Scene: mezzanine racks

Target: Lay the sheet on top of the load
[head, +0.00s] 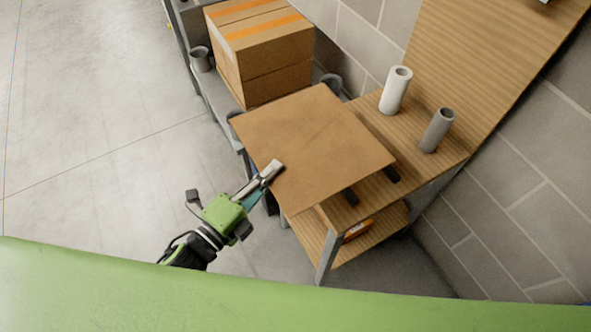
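A flat brown sheet (318,140) lies roughly level over the near end of a wooden bench, jutting past its left edge. My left gripper (272,170) is at the sheet's left edge, with one finger over the top face; it appears shut on that edge, with the lower finger mostly hidden. The load is a stack of cardboard boxes (272,62) with orange tape on top, standing beyond the sheet at the upper left. The sheet is apart from the top of the load. My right gripper is not in view.
The wooden bench (400,125) carries a white roll (396,90) and a grey tube (437,130) right of the sheet. A grey cup-like post (200,58) stands left of the boxes. A block wall bounds the right; open floor lies left.

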